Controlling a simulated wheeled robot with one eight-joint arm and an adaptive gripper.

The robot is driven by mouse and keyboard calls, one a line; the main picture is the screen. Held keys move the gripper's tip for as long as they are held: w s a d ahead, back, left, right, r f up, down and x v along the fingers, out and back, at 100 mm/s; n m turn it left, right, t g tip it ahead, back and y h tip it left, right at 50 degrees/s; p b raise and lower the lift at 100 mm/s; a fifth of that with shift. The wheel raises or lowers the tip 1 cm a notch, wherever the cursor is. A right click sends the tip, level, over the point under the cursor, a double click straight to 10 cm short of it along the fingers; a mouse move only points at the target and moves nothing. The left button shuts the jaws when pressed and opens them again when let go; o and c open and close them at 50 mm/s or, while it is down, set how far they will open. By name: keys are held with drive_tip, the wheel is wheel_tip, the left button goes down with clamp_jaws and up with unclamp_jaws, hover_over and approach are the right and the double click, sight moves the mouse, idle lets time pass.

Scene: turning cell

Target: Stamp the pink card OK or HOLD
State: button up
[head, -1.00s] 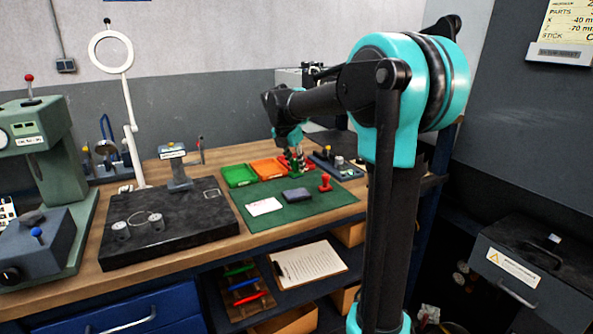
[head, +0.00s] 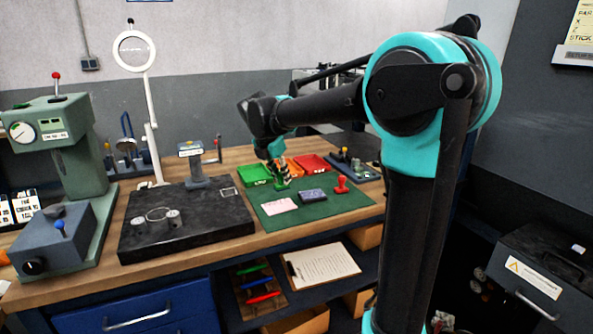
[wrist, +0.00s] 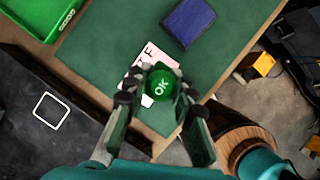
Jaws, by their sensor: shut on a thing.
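My gripper (head: 281,180) is shut on the green stamp (wrist: 162,87), whose round top reads OK in the wrist view. The stamp is behind the card in the head view and overlaps it in the wrist view; I cannot tell whether it touches anything. The pink card (head: 280,205) lies on the green mat (head: 328,212). Part of the card (wrist: 134,74) is hidden by the stamp and fingers in the wrist view. A dark blue ink pad (head: 313,195) lies right of the card. A red stamp (head: 341,185) stands right of the pad.
Green (head: 256,175), orange (head: 293,166) and red (head: 313,162) trays sit behind the mat. A black plate (head: 190,232) with a small stand (head: 192,160) is to the left. A green bench machine (head: 75,150) stands at far left.

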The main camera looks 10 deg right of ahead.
sight(278, 190)
drive_tip(key=shift+s+a+f, duration=0.2)
drive_tip(key=shift+a+f, duration=0.1)
drive_tip(key=shift+f, duration=2.7)
drive_tip(key=shift+f, duration=0.5)
drive_tip(key=shift+r, duration=3.5)
